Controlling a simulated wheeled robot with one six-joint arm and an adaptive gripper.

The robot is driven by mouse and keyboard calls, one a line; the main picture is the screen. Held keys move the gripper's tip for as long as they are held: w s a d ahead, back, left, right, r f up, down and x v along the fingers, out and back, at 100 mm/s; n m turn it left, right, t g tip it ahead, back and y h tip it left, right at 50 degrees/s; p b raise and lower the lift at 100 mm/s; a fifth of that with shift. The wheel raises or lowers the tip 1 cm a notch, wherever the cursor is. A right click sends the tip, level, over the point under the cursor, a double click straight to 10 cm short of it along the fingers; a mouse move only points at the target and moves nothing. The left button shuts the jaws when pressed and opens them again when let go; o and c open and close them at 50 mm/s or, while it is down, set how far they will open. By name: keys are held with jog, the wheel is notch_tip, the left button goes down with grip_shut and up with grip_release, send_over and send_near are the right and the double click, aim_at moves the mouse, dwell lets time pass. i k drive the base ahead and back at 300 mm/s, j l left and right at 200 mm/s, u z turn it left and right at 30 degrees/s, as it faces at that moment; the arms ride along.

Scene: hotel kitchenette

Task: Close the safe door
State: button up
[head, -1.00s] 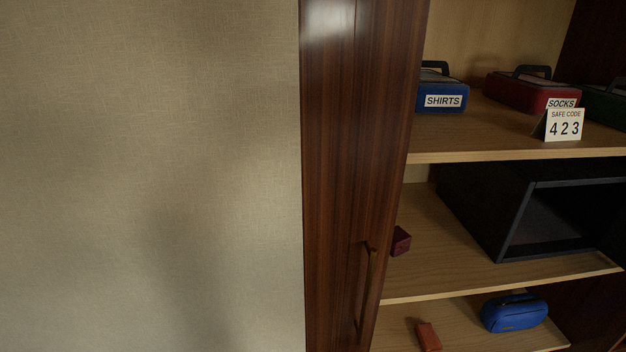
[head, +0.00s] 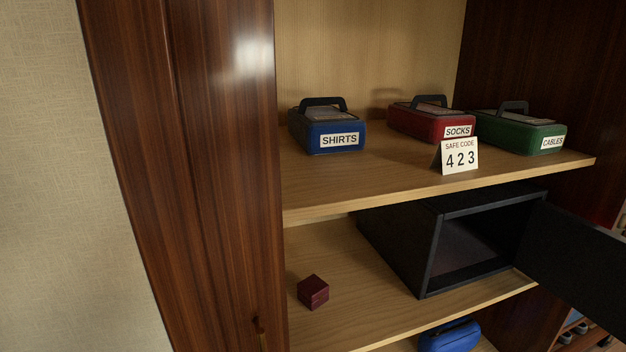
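A black safe (head: 400,248) stands on the middle shelf of the wardrobe, in the right half of the head view. Its front is open and the dark inside shows empty as far as I can see. The safe door (head: 579,262) is a dark panel swung wide open to the right of the opening, reaching out past the shelf edge. The right end of the door is cut off by the picture's edge. My gripper is not in view.
The upper shelf (head: 330,194) holds blue (head: 326,128), red (head: 425,122) and green (head: 512,130) cases and a safe code card (head: 460,157) reading 423. A dark red box (head: 313,292) sits left of the safe. A blue pouch (head: 450,337) is below. The wooden wardrobe door (head: 190,150) stands at left.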

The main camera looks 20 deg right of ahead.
aim_at(582, 262)
jog(key=l+u, duration=0.2)
jog(key=l, duration=0.45)
jog(key=l+u, duration=0.2)
jog(key=l, duration=0.45)
jog(key=l+u, duration=0.2)
jog(key=l, duration=0.45)
jog(key=k+l+u, duration=0.2)
jog(key=l, duration=0.45)
jog(key=l+u, duration=0.15)
jog(key=l, duration=0.3)
jog(key=k+l+u, duration=0.2)
jog(key=l, duration=0.25)
jog(key=l+u, duration=0.15)
jog(key=l, duration=0.3)
jog(key=k+l+u, duration=0.15)
jog(key=l, duration=0.25)
jog(key=k+l+u, duration=0.2)
jog(key=l, duration=0.2)
jog(key=k+l+u, duration=0.15)
jog(key=l, duration=0.2)
jog(key=k+l+u, duration=0.1)
jog(key=k+l, duration=0.2)
jog(key=l, duration=0.2)
jog(key=k+l+u, duration=0.1)
jog(key=k+l, duration=0.25)
jog(key=l, duration=0.1)
